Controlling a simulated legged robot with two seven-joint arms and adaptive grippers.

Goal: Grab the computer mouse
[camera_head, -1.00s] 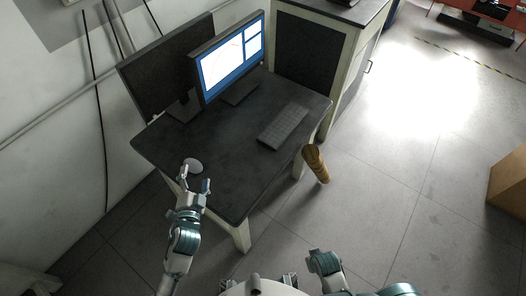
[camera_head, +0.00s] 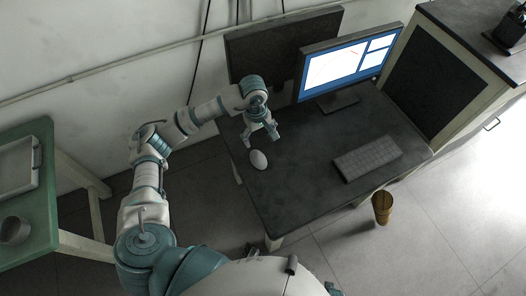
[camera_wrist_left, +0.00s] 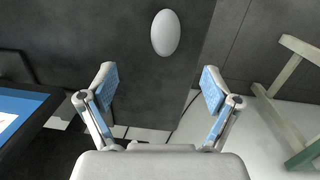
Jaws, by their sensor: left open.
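The white oval computer mouse (camera_head: 259,160) lies on the dark desk (camera_head: 290,195) near its left edge. My left gripper (camera_head: 261,134) is open and empty, just beyond the mouse on its far side. In the left wrist view the mouse (camera_wrist_left: 166,33) shows at the top, past the two spread fingertips (camera_wrist_left: 157,82) and roughly centred between them. The fingers do not touch it. My right gripper is not seen; only a small part of that arm may show at the bottom edge.
A keyboard (camera_head: 367,158) lies to the right on the desk. A lit monitor (camera_head: 350,62) and a dark one (camera_head: 262,50) stand at the back. A brown bin (camera_head: 382,207) stands on the floor. A green table (camera_head: 38,215) is at the left.

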